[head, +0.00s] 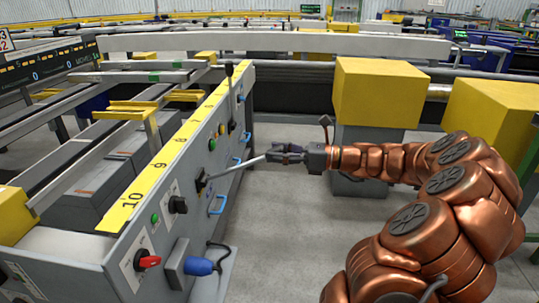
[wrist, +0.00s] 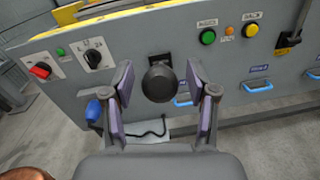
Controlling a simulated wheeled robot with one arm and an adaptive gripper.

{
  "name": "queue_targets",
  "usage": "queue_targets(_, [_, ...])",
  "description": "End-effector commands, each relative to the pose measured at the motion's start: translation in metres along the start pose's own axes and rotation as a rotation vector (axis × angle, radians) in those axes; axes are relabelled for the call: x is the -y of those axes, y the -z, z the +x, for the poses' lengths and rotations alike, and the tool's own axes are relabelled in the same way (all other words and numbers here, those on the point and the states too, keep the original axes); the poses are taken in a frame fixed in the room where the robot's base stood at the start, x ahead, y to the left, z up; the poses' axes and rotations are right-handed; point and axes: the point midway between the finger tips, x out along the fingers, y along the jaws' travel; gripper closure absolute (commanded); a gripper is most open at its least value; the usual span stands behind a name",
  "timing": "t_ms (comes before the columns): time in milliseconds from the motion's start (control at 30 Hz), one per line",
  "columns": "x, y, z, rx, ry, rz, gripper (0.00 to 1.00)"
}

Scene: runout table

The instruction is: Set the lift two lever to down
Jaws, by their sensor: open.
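A lever with a pale metal rod (head: 232,171) sticks out from a black slot on the side of the grey control panel (head: 180,215), reaching toward my gripper (head: 284,155). In the wrist view its round black knob (wrist: 158,83) faces the camera and hides the rod behind it. My gripper's two purple-padded fingers stand apart, one on each side of the knob, with a gap visible on both sides. A second lever (head: 230,85) with a black knob stands upright farther along the panel. I cannot read which lever is lift two.
A red rotary switch (head: 148,262), a blue plug (head: 198,266) and a black rotary switch (head: 178,204) are on the near panel. Blue handles (head: 216,204) jut out below. Yellow boxes (head: 376,92) stand behind my arm. The floor beside the panel is clear.

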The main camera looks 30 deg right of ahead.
Motion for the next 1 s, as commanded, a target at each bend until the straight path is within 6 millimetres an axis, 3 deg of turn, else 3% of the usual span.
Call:
queue_targets(200, [0.001, 0.001, 0.019, 0.0, 0.002, 0.0, 0.42])
queue_targets(533, [0.001, 0.001, 0.022, 0.0, 0.005, 0.001, 0.42])
queue_targets(1000, [0.001, 0.001, 0.021, 0.0, 0.004, 0.001, 0.9])
